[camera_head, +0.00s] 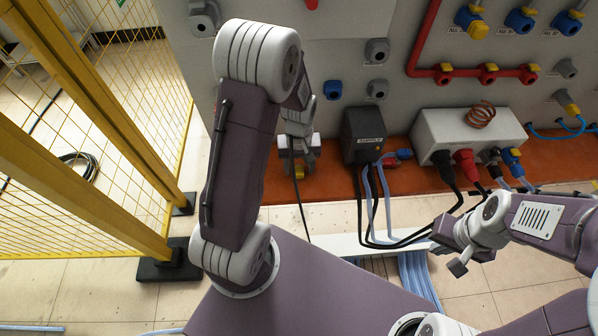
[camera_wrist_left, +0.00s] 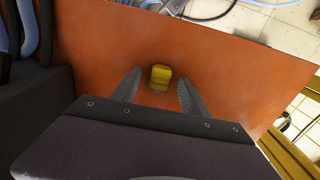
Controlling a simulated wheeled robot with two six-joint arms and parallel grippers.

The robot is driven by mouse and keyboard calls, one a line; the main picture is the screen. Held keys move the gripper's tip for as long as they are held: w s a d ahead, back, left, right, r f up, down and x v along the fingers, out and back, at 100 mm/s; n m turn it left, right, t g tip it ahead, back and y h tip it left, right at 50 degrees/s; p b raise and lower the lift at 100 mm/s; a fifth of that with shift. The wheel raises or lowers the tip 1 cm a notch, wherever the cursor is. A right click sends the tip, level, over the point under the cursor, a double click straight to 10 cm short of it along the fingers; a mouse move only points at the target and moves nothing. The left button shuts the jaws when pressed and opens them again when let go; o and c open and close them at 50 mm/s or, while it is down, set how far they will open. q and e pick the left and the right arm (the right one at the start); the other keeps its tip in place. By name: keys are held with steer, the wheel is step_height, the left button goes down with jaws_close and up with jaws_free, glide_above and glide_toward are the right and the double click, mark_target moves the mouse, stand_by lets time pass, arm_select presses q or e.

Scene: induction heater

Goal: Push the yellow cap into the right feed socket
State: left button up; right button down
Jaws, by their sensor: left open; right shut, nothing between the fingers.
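The small yellow cap (camera_wrist_left: 160,75) is on the orange bench top (camera_wrist_left: 90,50) in the left wrist view. My left gripper (camera_wrist_left: 158,82) is open, with one finger on each side of the cap and gaps between. In the head view the left gripper (camera_head: 298,163) reaches down at the bench's left part, and the yellow cap (camera_head: 298,171) shows at its fingers. My right gripper (camera_head: 446,240) is shut and empty in front of the bench. Several sockets are on the grey wall panel; I cannot tell which is the right feed socket.
A black supply box (camera_head: 363,135) with hanging cables stands right of the left gripper. A grey heater box (camera_head: 468,133) with a copper coil (camera_head: 481,114) and plugged connectors stands further right. A yellow mesh fence (camera_head: 130,130) is at the left. A red pipe (camera_head: 425,40) runs along the panel.

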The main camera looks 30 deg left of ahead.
mark_target(299, 169)
arm_select(q)
steer(key=shift+f, duration=0.55)
jaws_close()
steer(key=shift+r, duration=0.65)
step_height(299, 169, up, 3)
steer(key=shift+w+p, duration=0.1)
steer(key=shift+p, duration=0.3)
steer(key=s+d+r, duration=0.3)
steer(key=d+r, duration=0.3)
steer(key=d, duration=0.5)
steer(key=shift+s+r, duration=0.35)
steer(key=shift+r, duration=0.05)
